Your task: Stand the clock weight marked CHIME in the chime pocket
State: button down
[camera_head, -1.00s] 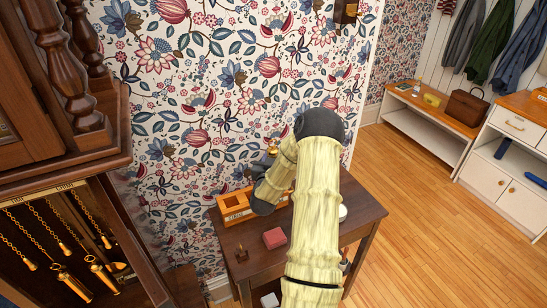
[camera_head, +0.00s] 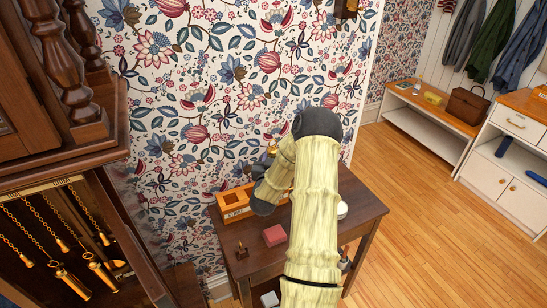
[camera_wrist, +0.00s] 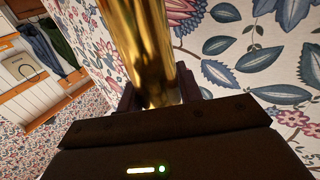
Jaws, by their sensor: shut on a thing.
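In the wrist view a shiny brass cylinder, the clock weight (camera_wrist: 146,45), stands between the two dark fingers of my gripper (camera_wrist: 158,92), which is shut on it. No CHIME marking shows on the visible side. In the head view my arm hides most of the gripper and the weight; a small brass bit (camera_head: 271,151) shows just above the wrist. A wooden pocket tray (camera_head: 236,213) with a lettered front plate, too small to read surely, sits on the dark side table at the wall. My wrist is over its right part and hides the pockets there.
The dark side table (camera_head: 358,222) also bears a red box (camera_head: 274,235), a small brass piece (camera_head: 242,251) and a white round thing (camera_head: 342,210). An open clock case (camera_head: 120,190) with hanging chains and brass weights (camera_head: 72,284) stands at the left. Floor is clear at right.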

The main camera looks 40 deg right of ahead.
jog(key=shift+w+f+b, duration=0.1)
jog(key=shift+f+b, duration=1.1)
jog(key=shift+b, duration=0.1)
dwell(0.6)
jog(key=c, duration=0.9)
grip_release()
jog(key=shift+o, duration=0.2)
jog(key=p+v, duration=0.1)
jog(key=v, duration=1.6)
jog(key=shift+s+a+f+p, duration=0.15)
jog(key=shift+s+f+p, duration=0.1)
jog(key=shift+p, duration=0.15)
